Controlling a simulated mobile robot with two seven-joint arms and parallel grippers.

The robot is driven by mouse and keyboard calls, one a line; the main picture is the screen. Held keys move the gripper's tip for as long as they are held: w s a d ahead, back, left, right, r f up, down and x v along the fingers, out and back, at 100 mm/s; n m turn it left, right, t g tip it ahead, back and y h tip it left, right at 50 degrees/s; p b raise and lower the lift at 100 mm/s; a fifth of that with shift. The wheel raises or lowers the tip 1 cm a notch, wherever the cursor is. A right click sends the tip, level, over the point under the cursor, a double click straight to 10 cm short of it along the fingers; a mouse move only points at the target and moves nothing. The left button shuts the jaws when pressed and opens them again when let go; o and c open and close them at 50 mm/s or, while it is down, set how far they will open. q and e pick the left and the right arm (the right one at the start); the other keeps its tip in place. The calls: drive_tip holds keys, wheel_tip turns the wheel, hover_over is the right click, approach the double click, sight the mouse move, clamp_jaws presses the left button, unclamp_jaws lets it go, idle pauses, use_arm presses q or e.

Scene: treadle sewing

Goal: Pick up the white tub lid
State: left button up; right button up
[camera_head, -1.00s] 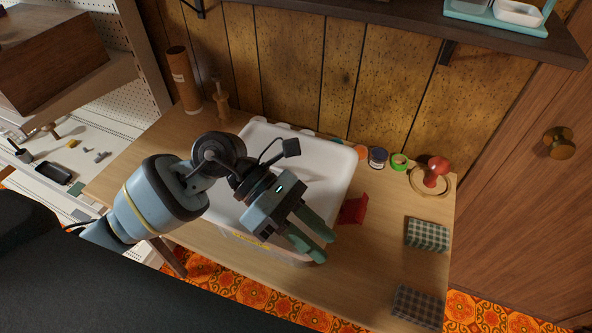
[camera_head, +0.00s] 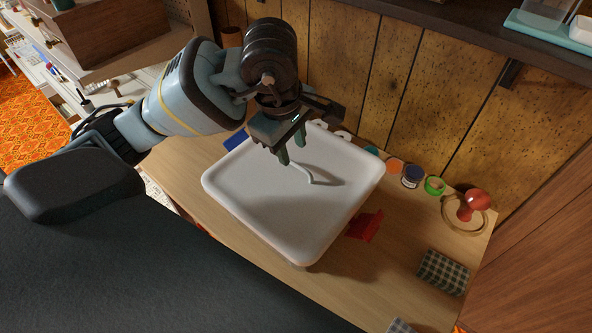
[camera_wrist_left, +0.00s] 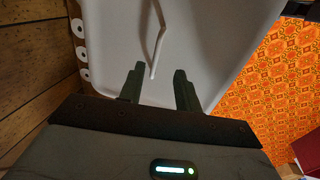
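The white tub lid (camera_head: 270,205) lies flat over the tub on the wooden table, with a raised rim. A thin pale bar-like handle (camera_head: 312,176) stands on it and casts a shadow. My left gripper (camera_head: 292,148) is over the lid's back part, close to the handle's upper end. Its two fingers are apart with nothing between them. In the left wrist view, the handle (camera_wrist_left: 157,45) shows just beyond the gap between the fingertips (camera_wrist_left: 158,70), against the lid (camera_wrist_left: 205,45). The tub below is mostly hidden. My right gripper is not seen.
A red item (camera_head: 364,226) lies right of the tub. Small jars (camera_head: 412,176), green tape (camera_head: 434,186) and a red knobbed object (camera_head: 472,205) line the back edge. Folded checked cloth (camera_head: 443,272) lies at right. A dark shelf (camera_head: 470,25) overhangs the back wall.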

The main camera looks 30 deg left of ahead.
sight(301, 168)
use_arm(q)
drive_tip(key=shift+w+d+f, duration=0.2)
drive_tip(key=shift+w+f, duration=0.05)
drive_tip(key=shift+f, duration=0.6)
drive_tip(key=shift+w+d+f, duration=0.15)
drive_tip(key=shift+w+f, duration=0.1)
drive_tip(key=shift+f, duration=0.65)
drive_tip(key=shift+w+d+f, duration=0.2)
drive_tip(key=shift+w+f, duration=0.05)
drive_tip(key=shift+f, duration=0.6)
drive_tip(key=shift+w+f, duration=0.1)
drive_tip(key=shift+f, duration=0.5)
drive_tip(key=shift+c, duration=0.3)
clamp_jaws()
